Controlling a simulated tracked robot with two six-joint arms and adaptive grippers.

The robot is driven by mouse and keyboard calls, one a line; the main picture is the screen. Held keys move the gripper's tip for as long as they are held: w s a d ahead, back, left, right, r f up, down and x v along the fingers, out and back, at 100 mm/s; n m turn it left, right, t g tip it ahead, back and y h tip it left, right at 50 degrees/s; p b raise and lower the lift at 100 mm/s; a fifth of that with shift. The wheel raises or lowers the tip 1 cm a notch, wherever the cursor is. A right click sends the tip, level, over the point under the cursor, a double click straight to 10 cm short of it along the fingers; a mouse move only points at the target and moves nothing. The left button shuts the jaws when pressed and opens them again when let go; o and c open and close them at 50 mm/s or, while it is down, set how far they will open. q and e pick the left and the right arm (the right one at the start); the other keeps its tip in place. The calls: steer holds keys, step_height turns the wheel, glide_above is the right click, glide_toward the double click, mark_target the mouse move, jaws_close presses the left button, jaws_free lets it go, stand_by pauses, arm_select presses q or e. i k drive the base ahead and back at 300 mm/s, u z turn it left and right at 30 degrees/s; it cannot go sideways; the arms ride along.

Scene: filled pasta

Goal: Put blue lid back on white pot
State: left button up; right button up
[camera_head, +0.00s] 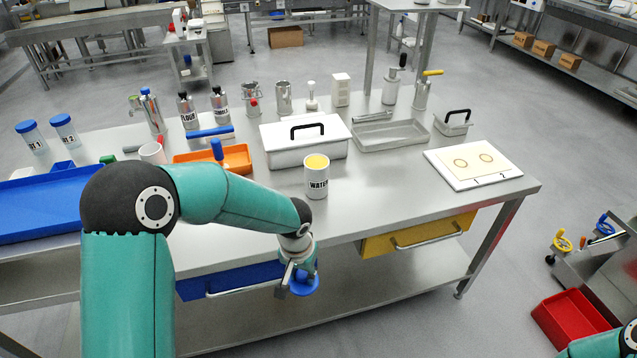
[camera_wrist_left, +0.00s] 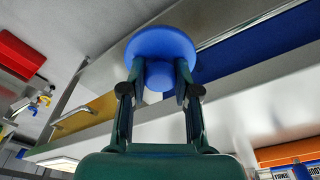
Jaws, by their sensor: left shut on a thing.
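My left gripper (camera_head: 299,272) is shut on the blue lid (camera_head: 305,286), in front of the table's front edge and near the blue drawer. In the left wrist view the gripper (camera_wrist_left: 158,78) has its two fingers on either side of the knob of the round blue lid (camera_wrist_left: 160,42). A white pot (camera_head: 317,184) marked WATER stands upright on the table near its front edge, uncovered, with yellow showing at its top. It is above and slightly right of the gripper in the head view. My right gripper is out of view.
A white box with a black handle (camera_head: 300,150) stands behind the pot. An orange tray (camera_head: 238,158) is to its left, and a white board (camera_head: 460,180) lies at the right. A blue drawer (camera_head: 235,280) and yellow drawer (camera_head: 420,237) are below.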

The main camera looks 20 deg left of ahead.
mark_target(316, 165)
steer(key=k, duration=1.2)
steer(key=u, duration=0.4)
steer(key=i, duration=1)
steer(key=u, duration=0.05)
